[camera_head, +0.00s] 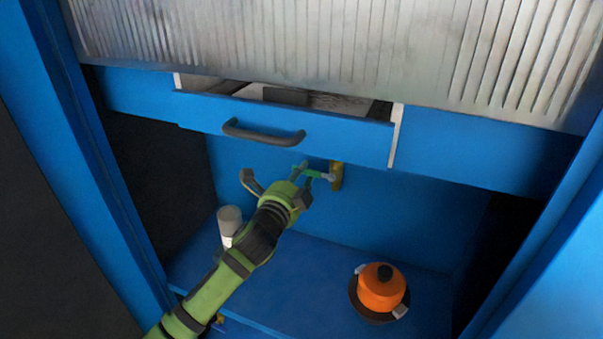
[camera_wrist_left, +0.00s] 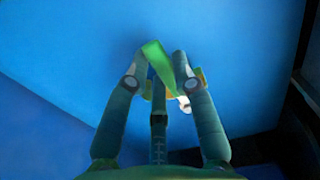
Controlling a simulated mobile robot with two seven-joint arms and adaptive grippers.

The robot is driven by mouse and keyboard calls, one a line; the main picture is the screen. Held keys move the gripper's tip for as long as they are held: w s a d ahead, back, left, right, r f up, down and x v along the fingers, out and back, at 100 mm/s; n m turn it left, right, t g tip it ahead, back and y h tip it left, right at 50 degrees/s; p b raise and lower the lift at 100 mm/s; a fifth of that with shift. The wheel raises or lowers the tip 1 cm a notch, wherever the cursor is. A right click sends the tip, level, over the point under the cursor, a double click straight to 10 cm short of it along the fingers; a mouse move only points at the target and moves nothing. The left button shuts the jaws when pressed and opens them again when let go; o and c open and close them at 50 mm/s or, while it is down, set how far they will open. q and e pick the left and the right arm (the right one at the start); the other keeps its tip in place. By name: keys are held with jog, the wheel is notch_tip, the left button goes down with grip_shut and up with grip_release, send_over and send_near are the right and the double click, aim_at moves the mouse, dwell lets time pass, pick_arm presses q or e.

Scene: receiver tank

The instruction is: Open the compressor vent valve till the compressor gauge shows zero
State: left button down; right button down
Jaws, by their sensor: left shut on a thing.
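A small green lever (camera_head: 315,174), which I take to be the vent valve's handle, sits with a yellow fitting (camera_head: 337,176) on the blue back wall under the drawer. My left gripper (camera_head: 302,180) reaches up to it from the lower left and is shut on the lever. In the left wrist view, the green lever (camera_wrist_left: 156,57) lies between the two fingertips of my left gripper (camera_wrist_left: 162,65). The fingers partly hide the fitting behind. I cannot make out the compressor gauge in either view. My right gripper is not in view.
A blue drawer (camera_head: 285,128) with a dark handle stands partly open just above my left gripper. An orange pot (camera_head: 381,287) stands on the blue shelf (camera_head: 310,265) at right. A pale cylinder (camera_head: 230,219) stands left of my arm. A grey ribbed shutter (camera_head: 340,45) hangs above.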

pick_arm(q)
jog(key=shift+f, duration=0.15)
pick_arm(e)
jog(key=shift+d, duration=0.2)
pick_arm(q)
jog(key=c, duration=1.1)
grip_release()
jog(key=shift+o, duration=0.4)
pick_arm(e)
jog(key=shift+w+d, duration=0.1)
pick_arm(q)
jog(key=v, duration=1.2)
